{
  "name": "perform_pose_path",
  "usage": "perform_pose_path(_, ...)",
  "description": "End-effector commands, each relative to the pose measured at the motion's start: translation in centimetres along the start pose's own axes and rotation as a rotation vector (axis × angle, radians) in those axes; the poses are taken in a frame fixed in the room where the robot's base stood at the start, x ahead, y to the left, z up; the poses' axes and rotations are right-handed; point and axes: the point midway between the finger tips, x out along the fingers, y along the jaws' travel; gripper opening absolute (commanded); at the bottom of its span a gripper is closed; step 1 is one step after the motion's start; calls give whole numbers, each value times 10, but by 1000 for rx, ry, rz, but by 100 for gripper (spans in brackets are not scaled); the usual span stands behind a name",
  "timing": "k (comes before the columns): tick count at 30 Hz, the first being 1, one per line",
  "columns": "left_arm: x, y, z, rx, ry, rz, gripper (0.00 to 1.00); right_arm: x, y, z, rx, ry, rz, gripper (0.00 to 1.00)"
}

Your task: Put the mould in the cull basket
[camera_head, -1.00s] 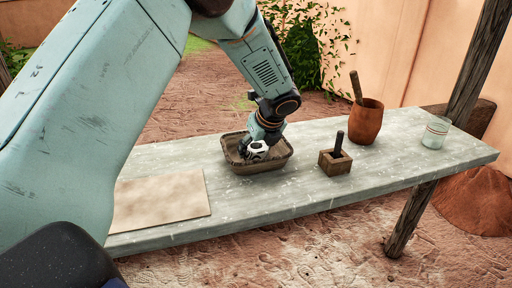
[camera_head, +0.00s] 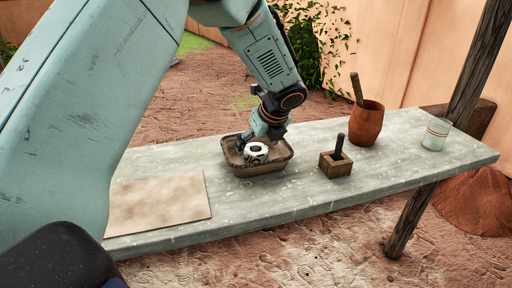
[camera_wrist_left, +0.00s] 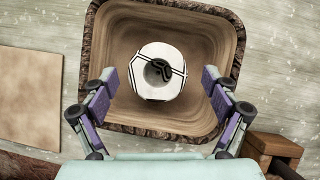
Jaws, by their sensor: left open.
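The mould (camera_head: 256,153), a white round block with a dark hole and black lines around it, sits inside the brown cull basket (camera_head: 262,170). In the left wrist view the mould (camera_wrist_left: 148,88) rests on the floor of the basket (camera_wrist_left: 228,40), clear of its walls. My left gripper (camera_head: 264,132) is just above the mould. In the left wrist view its fingers (camera_wrist_left: 158,82) are spread wide on either side, with gaps to the mould. My right gripper is not in view.
The basket stands on a grey table (camera_head: 240,206). A flat tan board (camera_head: 160,202) lies left. A small wooden box (camera_head: 336,164) with a dark handle, an orange-brown pot (camera_head: 366,124) with a stick, and a glass jar (camera_head: 436,134) stand right.

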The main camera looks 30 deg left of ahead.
Motion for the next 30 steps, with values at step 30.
perform_pose_path(30, -91, 0, 0, -1, 0, 0, 87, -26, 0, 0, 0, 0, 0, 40)
